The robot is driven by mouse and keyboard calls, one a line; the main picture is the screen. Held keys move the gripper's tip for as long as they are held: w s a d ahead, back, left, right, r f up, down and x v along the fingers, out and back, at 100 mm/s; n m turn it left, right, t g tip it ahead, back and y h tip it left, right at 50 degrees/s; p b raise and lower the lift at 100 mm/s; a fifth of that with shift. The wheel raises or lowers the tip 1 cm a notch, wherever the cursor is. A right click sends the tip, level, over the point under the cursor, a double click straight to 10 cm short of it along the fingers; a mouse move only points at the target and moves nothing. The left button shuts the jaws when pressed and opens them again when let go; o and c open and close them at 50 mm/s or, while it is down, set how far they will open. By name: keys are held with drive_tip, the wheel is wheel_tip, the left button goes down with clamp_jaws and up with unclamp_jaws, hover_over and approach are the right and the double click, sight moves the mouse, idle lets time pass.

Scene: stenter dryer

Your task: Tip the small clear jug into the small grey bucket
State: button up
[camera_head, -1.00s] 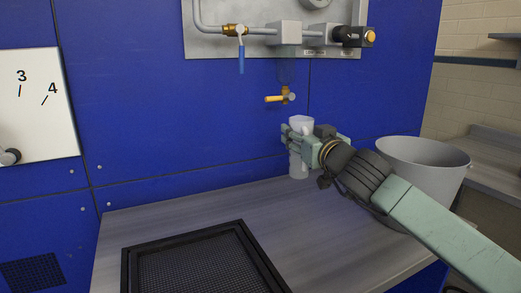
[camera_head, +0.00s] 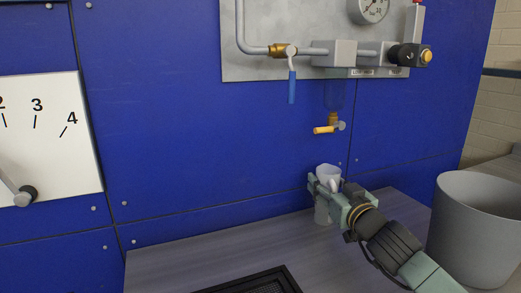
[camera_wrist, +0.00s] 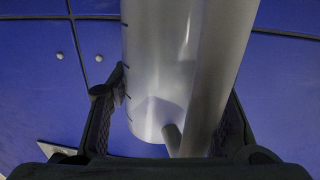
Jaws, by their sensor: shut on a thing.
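The small clear jug (camera_head: 328,173) stands upright below the yellow-handled tap, near the blue wall. My gripper (camera_head: 325,187) is shut around its body. In the wrist view the jug (camera_wrist: 160,70) fills the middle, with marks along its left side and a finger on either side. Whether its base touches the worktop is unclear, and I cannot make out any contents. The grey bucket (camera_head: 474,235) stands on the right, beyond my arm, with its open top up and its inside mostly hidden.
The tap (camera_head: 328,129) hangs from the pipe panel (camera_head: 240,65) above the jug. The grey worktop (camera_head: 190,262) is bare to the left. A black mesh tray (camera_head: 255,283) lies at the front. A white dial plate (camera_head: 60,135) is on the wall at left.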

drive_tip(key=shift+s+d+f+b, duration=0.2)
drive_tip(key=shift+s+f+b, duration=0.25)
drive_tip(key=shift+b, duration=0.55)
drive_tip(key=a+r+b+v, duration=0.1)
drive_tip(key=b+v, duration=0.1)
drive_tip(key=v, duration=0.6)
drive_tip(key=shift+s+d+r, duration=0.15)
drive_tip(key=shift+s, duration=0.05)
